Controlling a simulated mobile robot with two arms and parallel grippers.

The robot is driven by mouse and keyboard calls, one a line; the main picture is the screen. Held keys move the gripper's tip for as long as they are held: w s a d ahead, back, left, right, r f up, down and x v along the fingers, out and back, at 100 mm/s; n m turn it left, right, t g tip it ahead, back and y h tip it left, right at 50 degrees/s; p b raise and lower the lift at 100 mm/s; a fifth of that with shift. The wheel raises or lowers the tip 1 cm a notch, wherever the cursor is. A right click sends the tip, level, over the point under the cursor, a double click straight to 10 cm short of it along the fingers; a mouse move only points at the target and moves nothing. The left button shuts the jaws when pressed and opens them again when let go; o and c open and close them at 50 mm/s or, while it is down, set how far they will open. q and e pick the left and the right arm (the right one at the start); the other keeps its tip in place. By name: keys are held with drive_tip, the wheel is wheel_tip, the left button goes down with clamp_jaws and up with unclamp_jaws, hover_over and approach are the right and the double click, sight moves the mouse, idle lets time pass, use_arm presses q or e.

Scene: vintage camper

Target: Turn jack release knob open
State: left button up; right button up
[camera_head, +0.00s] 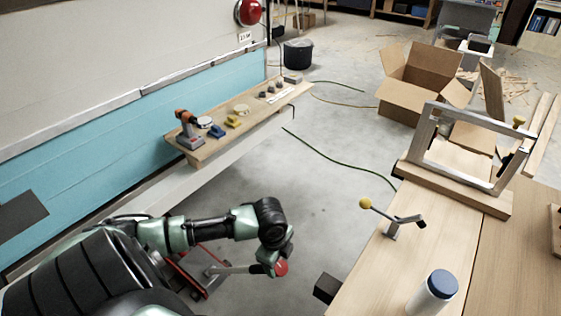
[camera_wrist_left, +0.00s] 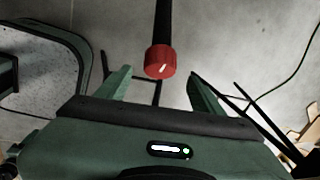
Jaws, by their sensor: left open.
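The jack release knob (camera_head: 281,267) is a small red cylinder with a white mark, at the end of a bar of the red-and-grey floor jack (camera_head: 212,282) at lower centre. In the left wrist view the knob (camera_wrist_left: 160,62) hangs on a dark rod, its white mark slightly slanted. My left gripper (camera_head: 274,262) is by the knob in the head view, partly hidden by its own wrist. In the wrist view the left gripper (camera_wrist_left: 159,76) has its green fingers spread, one on each side of the knob, with gaps showing. My right gripper is not in view.
A wooden workbench (camera_head: 400,270) with a yellow-knobbed lever (camera_head: 366,203), a white blue-capped bottle (camera_head: 432,294) and a metal frame (camera_head: 470,150) stands at the right. A wooden shelf (camera_head: 215,145) with tools runs along the camper at left. Grey floor between is mostly clear.

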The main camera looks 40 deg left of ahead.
sight(280, 267)
use_arm(q)
drive_tip(key=f, duration=0.4)
drive_tip(key=w+f, duration=0.1)
drive_tip(key=f, duration=0.1)
drive_tip(key=shift+f, duration=0.3)
drive_tip(key=c, duration=1.4)
